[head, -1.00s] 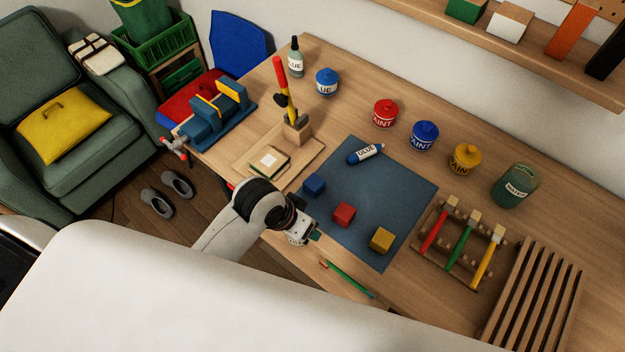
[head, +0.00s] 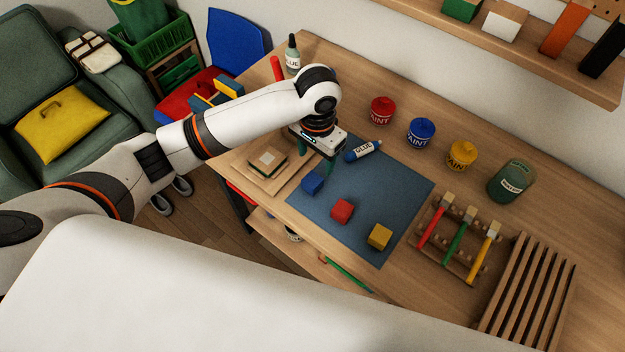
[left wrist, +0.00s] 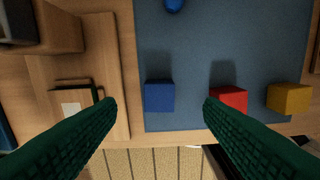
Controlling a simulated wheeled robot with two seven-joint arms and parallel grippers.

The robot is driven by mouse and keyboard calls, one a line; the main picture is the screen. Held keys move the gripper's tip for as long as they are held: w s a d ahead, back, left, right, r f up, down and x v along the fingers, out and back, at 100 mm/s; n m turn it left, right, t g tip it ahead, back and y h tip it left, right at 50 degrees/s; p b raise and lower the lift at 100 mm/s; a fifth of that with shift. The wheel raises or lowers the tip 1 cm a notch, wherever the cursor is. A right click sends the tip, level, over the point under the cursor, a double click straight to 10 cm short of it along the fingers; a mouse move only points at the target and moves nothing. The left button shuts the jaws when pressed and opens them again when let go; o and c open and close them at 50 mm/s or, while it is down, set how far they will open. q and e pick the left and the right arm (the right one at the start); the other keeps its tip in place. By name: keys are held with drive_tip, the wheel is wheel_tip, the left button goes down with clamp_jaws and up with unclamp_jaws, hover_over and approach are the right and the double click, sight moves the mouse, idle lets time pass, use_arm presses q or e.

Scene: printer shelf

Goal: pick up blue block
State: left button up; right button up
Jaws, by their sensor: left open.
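The blue block (head: 312,183) sits on the left corner of the blue-grey mat (head: 375,220), on the wooden workbench. My left gripper (head: 317,163) is above the mat's left edge, just behind the blue block, fingers pointing down, open and empty. In the left wrist view the blue block (left wrist: 159,96) shows between and beyond the two green fingers (left wrist: 160,105), apart from both. My right gripper is not in view.
A red block (head: 342,210) and a yellow block (head: 379,236) stand on the mat right of the blue one. A glue tube (head: 363,151) lies behind my gripper. A sandpaper-like block on a board (head: 268,161) is to the left. Paint cans (head: 421,133) stand farther back.

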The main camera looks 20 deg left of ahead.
sight(314, 178)
use_arm(q)
wheel_tip(314, 178, down, 3)
drive_tip(key=shift+f, duration=0.2)
drive_tip(key=shift+s+a+f+p, duration=0.1)
drive_tip(key=shift+s+f+p, duration=0.05)
drive_tip(key=shift+f+p, duration=0.4)
drive_tip(key=f, duration=0.4)
drive_tip(key=shift+s+a+f+p, duration=0.1)
drive_tip(key=shift+s+f+p, duration=0.1)
drive_tip(key=shift+p, duration=0.2)
drive_tip(key=shift+c, duration=0.5)
drive_tip(key=c, duration=1)
drive_tip(key=shift+o, duration=0.2)
drive_tip(key=shift+r, duration=0.1)
